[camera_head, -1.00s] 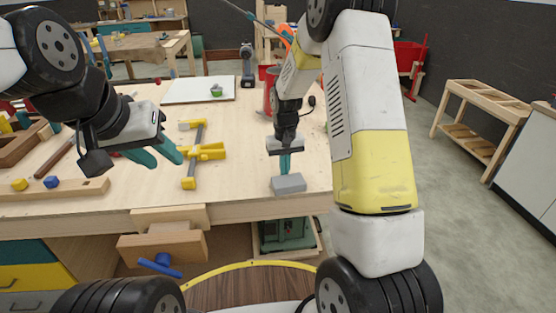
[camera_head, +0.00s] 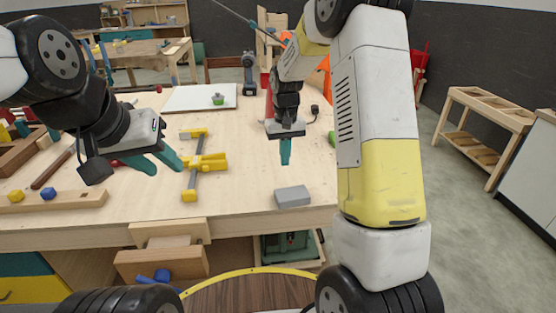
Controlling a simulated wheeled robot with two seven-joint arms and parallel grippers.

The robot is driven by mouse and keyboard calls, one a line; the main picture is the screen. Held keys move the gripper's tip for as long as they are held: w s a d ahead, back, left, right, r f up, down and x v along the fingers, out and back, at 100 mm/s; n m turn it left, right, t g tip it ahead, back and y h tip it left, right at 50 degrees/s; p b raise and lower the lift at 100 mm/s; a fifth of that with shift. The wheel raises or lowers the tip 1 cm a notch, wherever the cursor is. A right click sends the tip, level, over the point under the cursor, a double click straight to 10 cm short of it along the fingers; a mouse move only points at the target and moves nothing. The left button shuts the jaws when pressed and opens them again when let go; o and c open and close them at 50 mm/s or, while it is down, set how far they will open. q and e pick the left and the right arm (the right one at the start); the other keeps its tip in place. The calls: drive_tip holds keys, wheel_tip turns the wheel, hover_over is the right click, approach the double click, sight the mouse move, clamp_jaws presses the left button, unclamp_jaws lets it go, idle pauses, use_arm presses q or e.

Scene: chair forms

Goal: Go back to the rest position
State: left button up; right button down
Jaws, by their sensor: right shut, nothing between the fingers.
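My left gripper (camera_head: 160,163) hangs above the left part of the workbench. Its two teal fingers are spread apart with nothing between them. My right gripper (camera_head: 285,160) points down over the bench, its teal fingers together and empty. A grey block (camera_head: 292,196) lies on the bench near the front edge, just below and in front of the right gripper and apart from it.
The workbench (camera_head: 240,195) holds a yellow clamp (camera_head: 205,164) between my grippers. A white board (camera_head: 195,100) with a small green item and a drill (camera_head: 249,74) are farther back. A vise (camera_head: 165,250) juts from the front edge. Wooden rack (camera_head: 485,125) stands right.

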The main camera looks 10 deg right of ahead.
drive_tip(key=s+d+r+t+y, duration=0.1)
drive_tip(key=s+r+t, duration=0.2)
drive_tip(key=s+r, duration=1.1)
drive_tip(key=s+r+t+y, duration=0.1)
drive_tip(key=s+r+t, duration=0.2)
drive_tip(key=s, duration=1)
drive_tip(key=shift+d+r+m, duration=0.25)
drive_tip(key=shift+r+m, duration=0.05)
drive_tip(key=shift+r, duration=0.55)
